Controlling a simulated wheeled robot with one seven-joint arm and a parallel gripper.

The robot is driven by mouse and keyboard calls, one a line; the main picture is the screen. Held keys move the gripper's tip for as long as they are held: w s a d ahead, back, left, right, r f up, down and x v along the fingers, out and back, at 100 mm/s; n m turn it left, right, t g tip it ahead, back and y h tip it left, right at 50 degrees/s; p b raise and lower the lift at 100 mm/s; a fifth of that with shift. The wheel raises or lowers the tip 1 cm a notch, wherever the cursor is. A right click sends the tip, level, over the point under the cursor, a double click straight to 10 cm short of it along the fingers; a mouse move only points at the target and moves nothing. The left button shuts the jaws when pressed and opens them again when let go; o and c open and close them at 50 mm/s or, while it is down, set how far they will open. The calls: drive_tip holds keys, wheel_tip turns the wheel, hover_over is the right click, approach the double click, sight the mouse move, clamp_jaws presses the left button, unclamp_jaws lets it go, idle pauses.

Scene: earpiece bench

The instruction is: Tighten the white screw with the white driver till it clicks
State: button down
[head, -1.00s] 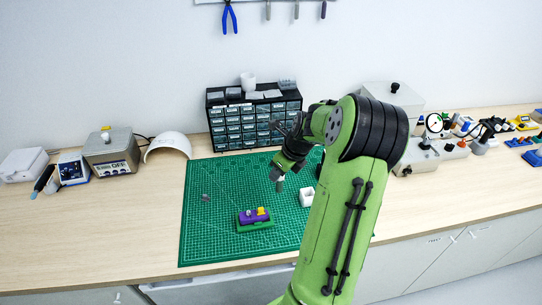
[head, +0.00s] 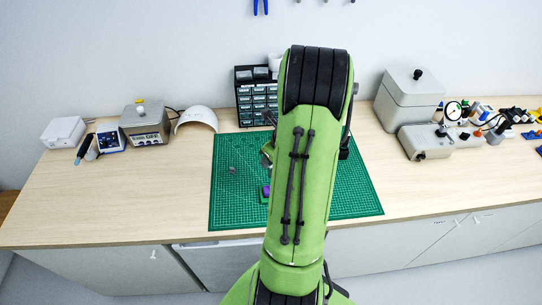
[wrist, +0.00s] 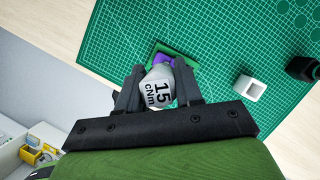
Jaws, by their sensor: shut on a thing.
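My gripper (wrist: 158,82) is shut on a white driver (wrist: 158,94), whose end marked "15 cNm" faces the wrist camera. The driver's tip is hidden behind its own body. Beyond it, part of a purple piece (wrist: 163,60) shows in a green holder (wrist: 186,61) on the green mat. I cannot see the white screw, or tell whether the driver touches anything.
A white hollow block (wrist: 250,88) and a black round thing (wrist: 302,68) stand on the cutting mat (head: 232,205) to the right of the holder in the wrist view. A drawer cabinet (head: 252,100) stands behind. Grey boxes (head: 412,100) are at right. The mat's left part is mostly clear.

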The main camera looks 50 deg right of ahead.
drive_tip(key=n+y, duration=0.1)
drive_tip(key=n, duration=0.1)
drive_tip(key=n+p, duration=0.1)
drive_tip(key=n, duration=0.1)
drive_tip(key=n+y+p, duration=0.1)
drive_tip(key=n, duration=0.1)
drive_tip(key=shift+s+d+r+y, duration=0.1)
drive_tip(key=shift+d+r+y, duration=0.15)
drive_tip(key=shift+y, duration=0.05)
drive_tip(key=n+y, duration=0.1)
drive_tip(key=n, duration=0.2)
drive_tip(key=n+g, duration=0.1)
drive_tip(key=n, duration=0.2)
drive_tip(key=shift+a+f+g+y, duration=0.1)
drive_tip(key=shift+f+g+y, duration=0.1)
drive_tip(key=shift+g+y, duration=0.15)
drive_tip(key=shift+f+b, duration=1.65)
drive_tip(key=shift+f, duration=1.25)
drive_tip(key=shift+f, duration=0.6)
drive_tip(key=m+t+h, duration=0.1)
drive_tip(key=m, duration=0.2)
drive_tip(key=shift+r, duration=0.2)
drive_tip(key=shift+m+h, duration=0.35)
drive_tip(key=shift+m, duration=0.85)
